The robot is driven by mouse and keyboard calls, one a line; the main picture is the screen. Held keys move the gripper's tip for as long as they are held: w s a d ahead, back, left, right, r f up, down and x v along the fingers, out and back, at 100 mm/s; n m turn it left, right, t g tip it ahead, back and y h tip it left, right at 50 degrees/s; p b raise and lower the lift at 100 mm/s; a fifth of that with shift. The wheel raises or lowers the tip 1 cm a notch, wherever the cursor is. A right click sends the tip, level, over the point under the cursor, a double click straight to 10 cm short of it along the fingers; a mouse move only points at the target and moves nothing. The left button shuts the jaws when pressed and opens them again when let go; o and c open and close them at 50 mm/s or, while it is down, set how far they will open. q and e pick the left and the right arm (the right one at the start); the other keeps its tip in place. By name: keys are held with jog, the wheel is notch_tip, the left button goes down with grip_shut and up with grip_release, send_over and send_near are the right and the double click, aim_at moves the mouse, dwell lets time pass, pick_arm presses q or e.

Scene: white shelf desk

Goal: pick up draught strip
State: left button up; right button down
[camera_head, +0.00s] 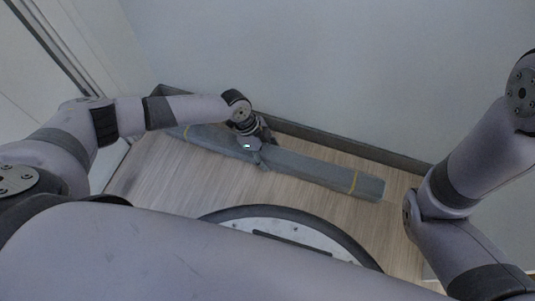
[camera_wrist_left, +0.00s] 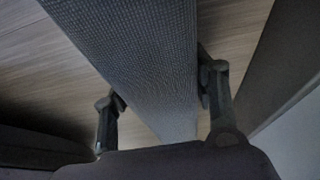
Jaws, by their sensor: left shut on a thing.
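The draught strip (camera_head: 318,170) is a long grey piece with thin yellow bands. It lies along the wall at the back of the floor in the head view. My left gripper (camera_head: 262,158) reaches down onto it left of its middle. In the left wrist view the strip (camera_wrist_left: 150,60) runs between the two fingers of my left gripper (camera_wrist_left: 160,95), one finger on each side. The gripper is shut on it. Whether the strip is clear of the floor cannot be told. My right arm shows at the right of the head view, but its gripper is not visible.
The wood floor (camera_head: 170,185) is bare in front of the strip. A dark skirting board (camera_head: 350,148) and a pale wall (camera_head: 340,70) stand close behind it. A white frame (camera_head: 85,45) is at the left. My own base fills the lower part.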

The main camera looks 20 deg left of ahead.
pick_arm(q)
jog(key=c, duration=0.4)
jog(key=shift+r, duration=0.1)
